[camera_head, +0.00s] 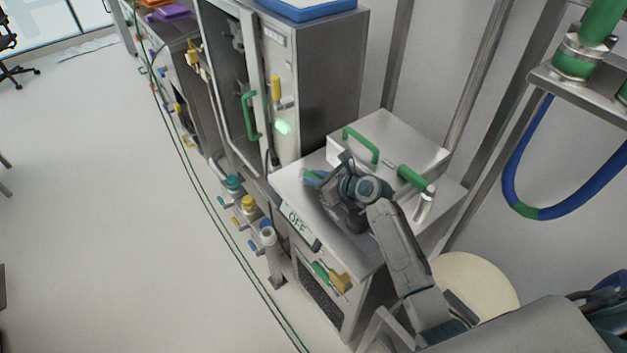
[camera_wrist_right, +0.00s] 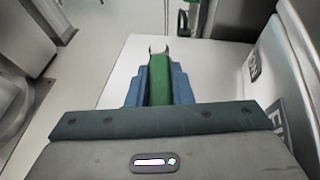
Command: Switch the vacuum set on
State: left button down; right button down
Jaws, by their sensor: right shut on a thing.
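The vacuum set (camera_head: 337,253) is a metal cabinet in the middle of the head view, with a white OFF label (camera_head: 297,225) on its top edge. My right gripper (camera_head: 314,178) is over its top, at the far-left corner. In the right wrist view the gripper (camera_wrist_right: 159,82) has its blue fingers shut on a green lever (camera_wrist_right: 158,75), which points away from the camera. An ON label (camera_wrist_right: 253,65) and a partly hidden second label (camera_wrist_right: 279,116) lie to the right of the lever. The lever's base is hidden. My left gripper is not in view.
A box with a green handle (camera_head: 361,144) sits on the cabinet, beside a green-handled valve (camera_head: 410,178). A tall cabinet (camera_head: 325,85) stands behind. Capped pipe fittings (camera_head: 248,204) are at the left. A blue hose (camera_head: 567,205) hangs at right.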

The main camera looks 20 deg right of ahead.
aim_at(316, 177)
dwell(0.3)
jog(key=c, duration=1.3)
grip_release()
jog(key=shift+r, duration=0.15)
jog(key=shift+r, duration=0.35)
notch_tip(316, 177, up, 3)
jog(key=shift+f+b, duration=0.1)
jog(key=shift+b, duration=0.45)
jog(key=s+a, duration=0.1)
jog(key=s, duration=0.4)
jog(key=s+a+r+b, duration=0.1)
jog(key=s+a, duration=0.1)
jog(key=s, duration=0.3)
jog(key=s+a+b, duration=0.1)
jog(key=s, duration=0.4)
jog(key=shift+s+a+r, duration=0.15)
jog(key=shift+s+a, duration=0.05)
jog(key=shift+a, duration=0.05)
